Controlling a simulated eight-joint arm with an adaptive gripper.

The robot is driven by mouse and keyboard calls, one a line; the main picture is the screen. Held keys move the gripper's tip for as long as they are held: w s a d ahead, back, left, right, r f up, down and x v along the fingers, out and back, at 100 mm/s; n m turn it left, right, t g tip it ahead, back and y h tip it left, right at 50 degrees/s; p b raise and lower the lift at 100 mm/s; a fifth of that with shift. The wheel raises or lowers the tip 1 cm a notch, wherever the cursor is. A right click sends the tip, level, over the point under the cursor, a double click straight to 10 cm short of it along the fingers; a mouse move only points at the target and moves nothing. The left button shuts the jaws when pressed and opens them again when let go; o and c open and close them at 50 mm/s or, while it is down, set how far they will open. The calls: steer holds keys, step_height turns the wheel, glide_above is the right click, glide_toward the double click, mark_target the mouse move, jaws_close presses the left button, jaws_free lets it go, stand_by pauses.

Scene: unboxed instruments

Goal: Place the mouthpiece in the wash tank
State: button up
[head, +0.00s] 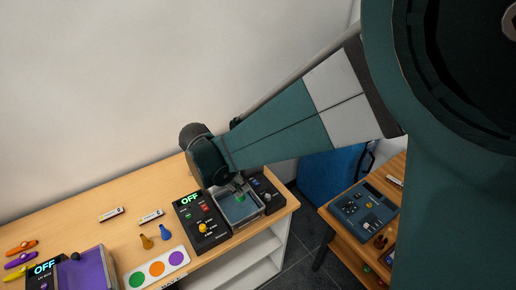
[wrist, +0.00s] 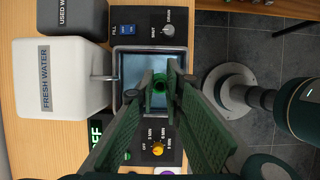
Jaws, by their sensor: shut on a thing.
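The wash tank (head: 243,220) is a small open grey-rimmed basin near the right end of the wooden bench. In the wrist view the tank (wrist: 130,62) has a pale blue inside and lies below my fingers. The mouthpiece (wrist: 160,86) is a small green round piece between my fingertips; it also shows as a green spot in the head view (head: 240,198). My gripper (wrist: 161,72) is shut on the mouthpiece over the tank opening. I cannot tell its height above the tank floor. My fingers hide part of the tank.
A black box with a yellow knob (wrist: 157,148) adjoins the tank. A FILL and DRAIN panel (wrist: 148,30) is on its other side. A white FRESH WATER container (wrist: 62,80) and a grey used-water container (wrist: 75,18) stand beside it. Colored dots (head: 157,268) mark a white card.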

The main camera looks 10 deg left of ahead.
steer(key=shift+f, duration=2.9)
steer(key=shift+f, duration=0.1)
steer(key=shift+f, duration=1.95)
jaws_close()
steer(key=o, duration=0.8)
jaws_free()
steer(key=v, duration=1.2)
steer(key=shift+d, duration=0.1)
